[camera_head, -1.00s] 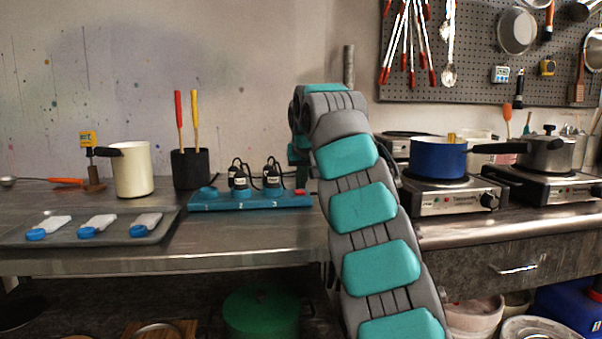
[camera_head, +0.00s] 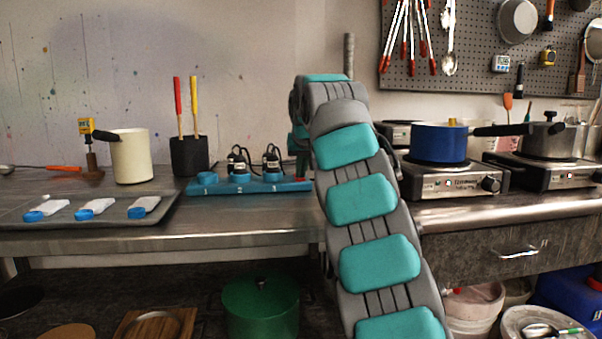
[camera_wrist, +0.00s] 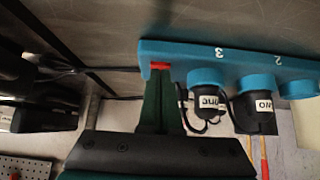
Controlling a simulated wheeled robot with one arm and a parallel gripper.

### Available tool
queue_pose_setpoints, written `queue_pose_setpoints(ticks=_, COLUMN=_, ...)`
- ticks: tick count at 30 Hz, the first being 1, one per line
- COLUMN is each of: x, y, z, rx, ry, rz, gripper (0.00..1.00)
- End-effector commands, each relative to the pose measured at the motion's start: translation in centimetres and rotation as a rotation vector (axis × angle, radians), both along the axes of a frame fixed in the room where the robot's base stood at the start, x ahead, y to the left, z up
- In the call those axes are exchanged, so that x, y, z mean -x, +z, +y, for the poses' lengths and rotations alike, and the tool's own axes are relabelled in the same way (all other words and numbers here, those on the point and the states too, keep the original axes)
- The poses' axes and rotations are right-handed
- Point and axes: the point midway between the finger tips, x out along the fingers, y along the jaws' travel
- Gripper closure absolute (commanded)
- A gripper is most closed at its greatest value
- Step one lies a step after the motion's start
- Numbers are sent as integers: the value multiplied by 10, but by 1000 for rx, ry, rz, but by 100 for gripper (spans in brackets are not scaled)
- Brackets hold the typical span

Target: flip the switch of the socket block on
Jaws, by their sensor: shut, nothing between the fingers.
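The teal socket block (camera_head: 240,187) lies on the steel counter, with black plugs in it and numbers on its front. In the wrist view the socket block (camera_wrist: 222,54) appears upside down across the top. Its red switch (camera_wrist: 160,67) is at the end beside number 3. My gripper (camera_wrist: 160,76) is shut, with nothing held, and its green fingertips are at the switch. I cannot tell whether they touch it.
Two black plugs (camera_wrist: 256,112) with cords stand close beside my fingers. A black pot with red and yellow handles (camera_head: 189,156) and a white pot (camera_head: 131,158) stand to the left. A tray (camera_head: 170,208) lies in front. A blue pan (camera_head: 438,143) sits on a burner to the right.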

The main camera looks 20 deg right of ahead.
Motion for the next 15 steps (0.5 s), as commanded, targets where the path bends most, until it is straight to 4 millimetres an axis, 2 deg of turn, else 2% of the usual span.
queue_pose_setpoints(ticks=15, x=0, y=17, z=0, rx=0, ry=1, rz=-1, gripper=100)
